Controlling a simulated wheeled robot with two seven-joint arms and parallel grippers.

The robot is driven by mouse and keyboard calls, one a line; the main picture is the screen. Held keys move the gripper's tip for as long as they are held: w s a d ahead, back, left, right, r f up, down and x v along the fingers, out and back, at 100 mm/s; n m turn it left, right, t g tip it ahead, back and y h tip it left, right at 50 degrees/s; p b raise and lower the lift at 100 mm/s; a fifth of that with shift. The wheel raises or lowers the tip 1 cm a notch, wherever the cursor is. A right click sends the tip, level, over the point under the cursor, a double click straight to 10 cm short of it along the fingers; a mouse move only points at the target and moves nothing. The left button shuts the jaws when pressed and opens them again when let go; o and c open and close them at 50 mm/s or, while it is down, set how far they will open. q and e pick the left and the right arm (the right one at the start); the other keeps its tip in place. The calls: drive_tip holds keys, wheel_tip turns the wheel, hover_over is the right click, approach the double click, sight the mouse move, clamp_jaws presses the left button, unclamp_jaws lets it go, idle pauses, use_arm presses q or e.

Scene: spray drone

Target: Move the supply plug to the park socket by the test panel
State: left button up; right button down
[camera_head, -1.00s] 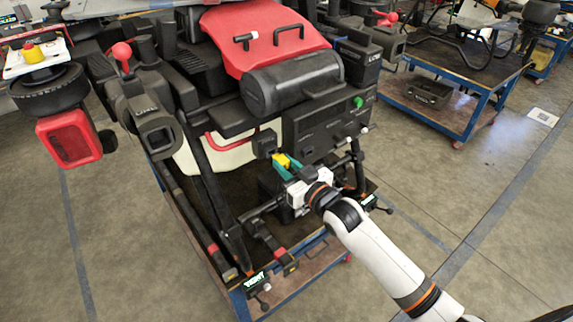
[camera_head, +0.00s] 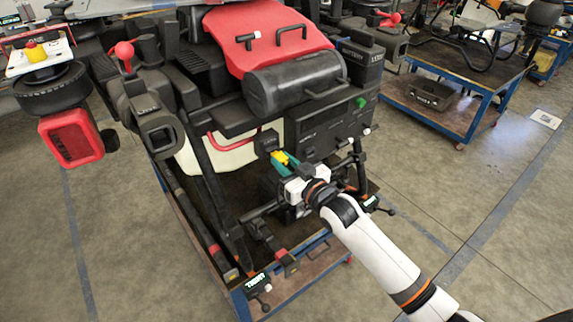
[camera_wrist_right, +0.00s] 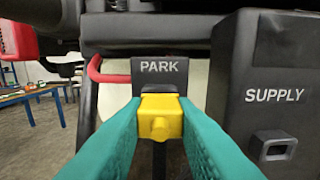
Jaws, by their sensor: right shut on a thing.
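The yellow supply plug (camera_wrist_right: 160,118) is between the teal fingers of my right gripper (camera_head: 283,163), which is shut on it. In the wrist view the plug is directly in front of the lower part of the black park socket (camera_wrist_right: 159,72), marked PARK. I cannot tell whether it is touching or inserted, as the plug and fingers hide the socket's opening. The park socket (camera_head: 266,142) also shows in the head view, left of the black test panel (camera_head: 322,128). The supply socket (camera_wrist_right: 273,147) shows an empty opening at the right of the wrist view. My left gripper is not in view.
A black tank (camera_head: 297,83) and a red cover (camera_head: 268,38) lie above the panel. Black frame legs (camera_head: 213,195) stand left of the gripper on a blue-edged cart (camera_head: 310,264).

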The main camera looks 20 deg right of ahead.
drive_tip(key=shift+w+a, duration=0.2)
drive_tip(key=shift+w, duration=0.3)
drive_tip(key=c, duration=1.1)
unclamp_jaws()
drive_tip(key=b+v, duration=0.3)
drive_tip(key=v, duration=0.9)
drive_tip(key=shift+r, duration=0.1)
